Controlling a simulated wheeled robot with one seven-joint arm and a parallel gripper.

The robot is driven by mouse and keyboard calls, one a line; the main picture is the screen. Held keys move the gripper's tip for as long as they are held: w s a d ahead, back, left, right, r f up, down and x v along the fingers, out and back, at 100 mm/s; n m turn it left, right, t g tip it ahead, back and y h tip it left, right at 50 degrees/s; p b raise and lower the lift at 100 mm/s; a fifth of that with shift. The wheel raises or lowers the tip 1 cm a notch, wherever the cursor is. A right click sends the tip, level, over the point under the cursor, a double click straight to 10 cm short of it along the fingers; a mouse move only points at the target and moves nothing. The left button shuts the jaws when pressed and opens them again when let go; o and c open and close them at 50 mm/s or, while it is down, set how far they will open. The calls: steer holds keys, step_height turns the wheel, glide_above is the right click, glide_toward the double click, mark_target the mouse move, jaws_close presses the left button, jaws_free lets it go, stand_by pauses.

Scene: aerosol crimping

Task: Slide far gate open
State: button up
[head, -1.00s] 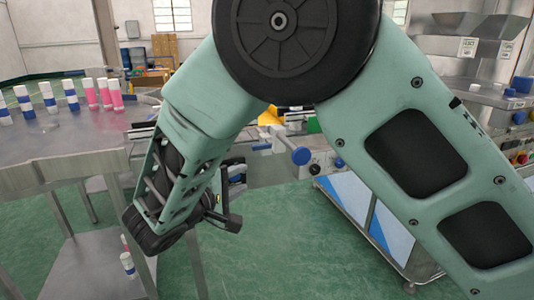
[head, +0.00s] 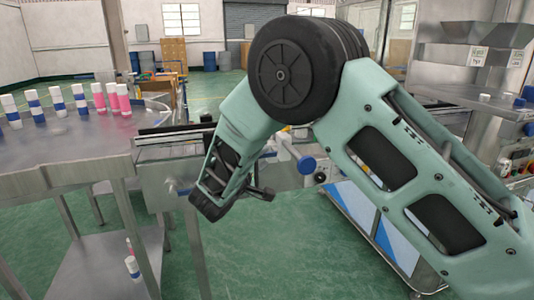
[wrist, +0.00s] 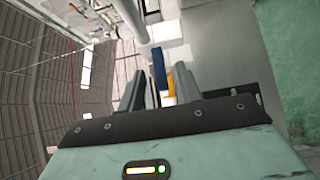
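No part is clearly recognisable as the far gate. The conveyor (head: 170,143) runs from the left table towards the machine, and my arm covers part of it. A rod with a blue round end (head: 306,165) sticks out in front of it. My gripper (wrist: 160,80) has its two grey fingers apart in the wrist view. A blue bar (wrist: 159,68) and a yellow piece (wrist: 170,90) show in the gap between them; I cannot tell how far beyond they are. In the head view my forearm hides most of the gripper, with a dark tip showing low beside the conveyor.
A steel table (head: 60,165) at left carries several white-and-blue cans (head: 34,101) and pink cans (head: 112,97). More cans stand on its lower shelf. The green floor (head: 270,260) between is open.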

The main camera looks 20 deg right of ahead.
mark_target(266, 156)
steer(key=shift+x, duration=1.65)
